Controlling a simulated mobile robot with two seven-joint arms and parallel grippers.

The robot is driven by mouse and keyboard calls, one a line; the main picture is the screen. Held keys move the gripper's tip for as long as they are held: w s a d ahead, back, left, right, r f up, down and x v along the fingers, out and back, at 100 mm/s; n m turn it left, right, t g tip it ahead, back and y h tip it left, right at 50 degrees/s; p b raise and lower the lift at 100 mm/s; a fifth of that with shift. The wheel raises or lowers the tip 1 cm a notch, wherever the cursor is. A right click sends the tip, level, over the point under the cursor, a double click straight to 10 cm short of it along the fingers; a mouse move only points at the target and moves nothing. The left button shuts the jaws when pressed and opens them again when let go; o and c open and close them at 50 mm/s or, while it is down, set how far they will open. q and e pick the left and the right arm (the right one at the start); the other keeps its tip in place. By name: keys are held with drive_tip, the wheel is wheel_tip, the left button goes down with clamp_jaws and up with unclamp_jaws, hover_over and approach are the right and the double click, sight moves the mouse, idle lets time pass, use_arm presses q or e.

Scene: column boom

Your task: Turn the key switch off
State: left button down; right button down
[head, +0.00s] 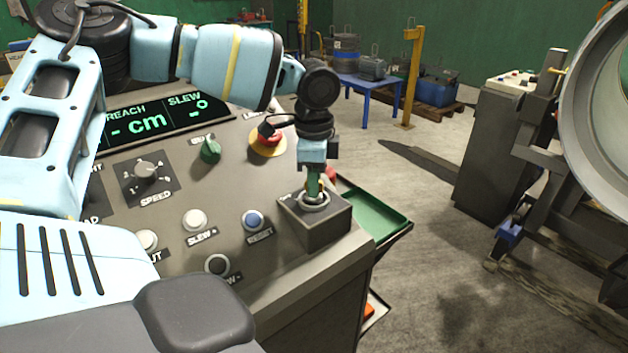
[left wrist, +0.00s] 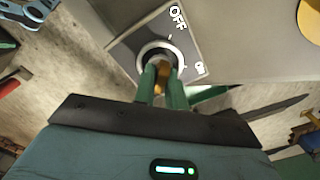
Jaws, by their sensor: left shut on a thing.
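The key switch (head: 313,201) is a metal ring lock on a grey box at the right end of the sloped control panel. My left gripper (head: 314,184) comes down from above with green fingers, shut on the brass-coloured key (left wrist: 161,78) standing in the lock. The fingers partly cover the key, so its exact angle is hard to tell. My right gripper is not in view.
The panel has a red emergency button (head: 267,140) on a yellow base, a green knob (head: 210,150), a speed knob (head: 146,171) and a blue reset button (head: 252,220). A green tray (head: 378,212) adjoins the panel's right side.

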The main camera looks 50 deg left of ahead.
use_arm(q)
drive_tip(key=c, duration=1.5)
unclamp_jaws()
drive_tip(key=shift+o, duration=0.2)
drive_tip(key=shift+r, duration=3.95)
